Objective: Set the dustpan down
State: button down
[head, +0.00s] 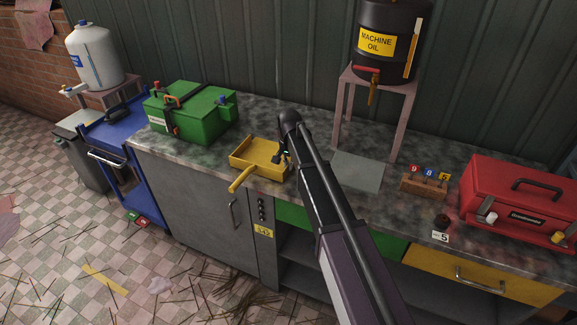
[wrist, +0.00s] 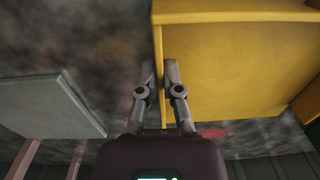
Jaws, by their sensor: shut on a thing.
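The yellow dustpan (head: 259,156) is at the front edge of the worktop in the head view, with its handle pointing to the lower left past the edge. My gripper (head: 284,156) is at the dustpan's right side. In the wrist view the dustpan (wrist: 235,75) fills the upper right, and my gripper (wrist: 158,88) is shut on its side wall, one finger on each side. I cannot tell whether the dustpan touches the worktop (head: 225,140) or is held just above it.
A green box (head: 190,112) stands behind and left of the dustpan. A grey plate (head: 357,171) lies to the right, below the machine oil drum (head: 388,40) on its stand. A wooden block with number tags (head: 424,185) and a red toolbox (head: 520,205) are farther right.

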jog(key=shift+f, duration=0.15)
jog(key=c, duration=0.8)
grip_release()
notch_tip(320, 180, up, 12)
jog(key=p, duration=1.2)
jog(key=shift+d+r, duration=0.15)
jog(key=shift+r, duration=0.05)
jog(key=s+d+n, duration=0.4)
jog(key=s+d, duration=1.8)
jog(key=s, duration=0.4)
jog(key=shift+d, duration=0.35)
